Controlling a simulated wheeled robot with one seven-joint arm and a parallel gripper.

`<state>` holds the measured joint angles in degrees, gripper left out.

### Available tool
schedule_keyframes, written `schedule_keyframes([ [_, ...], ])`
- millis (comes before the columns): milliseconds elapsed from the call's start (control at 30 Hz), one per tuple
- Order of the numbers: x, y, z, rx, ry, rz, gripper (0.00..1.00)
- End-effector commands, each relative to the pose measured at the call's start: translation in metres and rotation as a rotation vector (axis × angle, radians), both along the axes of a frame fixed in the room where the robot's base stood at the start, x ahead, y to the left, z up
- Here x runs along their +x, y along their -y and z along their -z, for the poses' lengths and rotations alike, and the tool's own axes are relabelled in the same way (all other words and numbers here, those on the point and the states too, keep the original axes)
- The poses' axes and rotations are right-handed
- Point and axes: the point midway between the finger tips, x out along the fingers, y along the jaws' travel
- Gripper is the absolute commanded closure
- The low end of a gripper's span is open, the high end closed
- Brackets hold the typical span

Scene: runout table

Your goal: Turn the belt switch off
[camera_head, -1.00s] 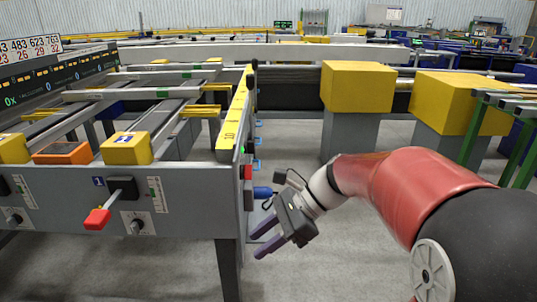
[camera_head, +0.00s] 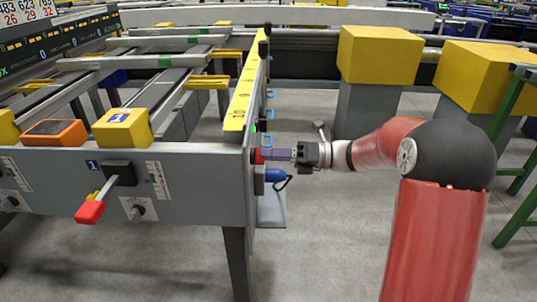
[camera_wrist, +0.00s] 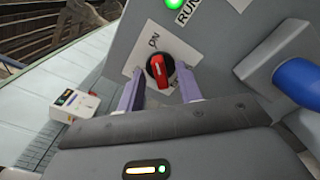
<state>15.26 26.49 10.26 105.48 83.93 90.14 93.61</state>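The belt switch (camera_wrist: 160,68) is a red and black rotary knob on a white plate marked ON, on the grey end panel (camera_wrist: 200,40). A lit green lamp (camera_wrist: 173,4) marked RUN is above it. I cannot tell surely which mark the knob points to. In the head view the switch (camera_head: 259,156) shows as a small red spot on the table's right end. My gripper (camera_wrist: 160,86) is open, its two purple fingers on either side of the knob with gaps visible. In the head view my gripper (camera_head: 279,154) reaches level to the panel from the right.
A blue plug (camera_wrist: 298,78) juts from a grey box beside the switch, just below my gripper in the head view. A red-handled lever (camera_head: 90,211) sits on the table's front face. Yellow-topped blocks (camera_head: 380,55) stand behind my arm.

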Motion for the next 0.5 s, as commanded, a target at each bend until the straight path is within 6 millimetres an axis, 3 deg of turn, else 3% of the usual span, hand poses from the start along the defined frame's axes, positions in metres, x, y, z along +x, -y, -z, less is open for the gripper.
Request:
schedule_keyframes([
  [133,-0.0001,-0.0103,0.0001,-0.001,0.001,0.000,0.65],
  [400,0.0001,-0.0118,0.0001,-0.001,0.001,0.000,0.65],
  [500,0.0002,-0.0117,0.0002,-0.001,0.001,0.000,0.78],
])
